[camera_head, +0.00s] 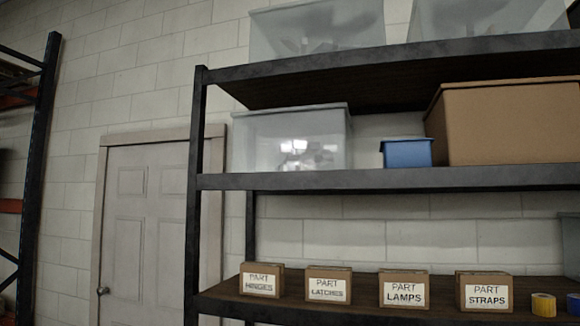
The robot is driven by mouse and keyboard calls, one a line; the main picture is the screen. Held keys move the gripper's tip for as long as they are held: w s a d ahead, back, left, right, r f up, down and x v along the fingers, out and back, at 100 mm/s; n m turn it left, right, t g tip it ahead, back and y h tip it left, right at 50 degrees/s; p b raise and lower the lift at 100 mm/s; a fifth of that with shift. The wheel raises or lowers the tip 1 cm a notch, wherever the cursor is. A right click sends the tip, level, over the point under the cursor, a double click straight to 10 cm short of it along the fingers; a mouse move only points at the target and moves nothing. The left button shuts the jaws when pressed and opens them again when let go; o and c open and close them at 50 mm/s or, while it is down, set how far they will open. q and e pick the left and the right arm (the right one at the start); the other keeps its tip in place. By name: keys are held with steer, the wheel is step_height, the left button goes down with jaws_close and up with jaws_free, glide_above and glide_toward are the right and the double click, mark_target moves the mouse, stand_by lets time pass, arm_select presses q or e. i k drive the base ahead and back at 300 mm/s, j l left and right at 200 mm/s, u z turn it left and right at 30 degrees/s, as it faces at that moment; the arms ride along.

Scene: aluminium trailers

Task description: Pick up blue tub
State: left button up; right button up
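The blue tub (407,153) is a small box with a rim. It stands upright on the middle shelf (330,180) of a dark metal rack, near the shelf's front. A translucent grey bin (291,139) stands to its left with a gap between them. A large brown box (509,123) stands close on its right. Neither of my grippers shows in the head view.
Small cartons labelled hinges (262,279), latches (328,285), lamps (403,290) and straps (484,292) line the lower shelf, with a yellow roll (543,305) at right. Translucent bins (317,30) sit on top. A closed door (145,235) is behind, left.

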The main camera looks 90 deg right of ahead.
mark_target(410, 153)
steer(key=z, duration=2.55)
steer(key=i+j+z, duration=0.2)
steer(key=z, duration=0.25)
steer(key=i+j+z, duration=0.1)
steer(key=j+z, duration=0.35)
steer(key=i+j+z, duration=0.1)
steer(key=j+z, duration=0.35)
steer(key=l, duration=0.1)
